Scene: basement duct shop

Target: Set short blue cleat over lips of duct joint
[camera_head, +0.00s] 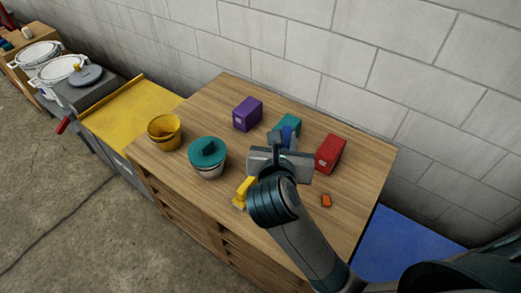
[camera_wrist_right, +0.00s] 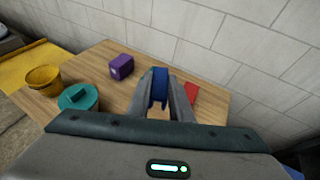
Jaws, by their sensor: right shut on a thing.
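My right gripper (camera_head: 284,140) is over the back middle of the wooden bench. It is shut on a blue piece, the short blue cleat (camera_wrist_right: 160,84), which shows between its two grey fingers in the right wrist view. In the head view only a small part of the blue cleat (camera_head: 288,131) shows. A teal block (camera_head: 291,120) is just behind it, partly hidden by the gripper. I cannot make out the lips of the duct joint, or whether the cleat touches anything. My left gripper is not in view.
On the wooden bench (camera_head: 205,103) stand a purple box (camera_head: 248,114), a red box (camera_head: 331,153), a teal-lidded pot (camera_head: 207,157) and a yellow cup (camera_head: 164,132). A yellow piece (camera_head: 243,191) and a small orange piece (camera_head: 326,201) lie nearer. A block wall (camera_head: 330,60) closes the back.

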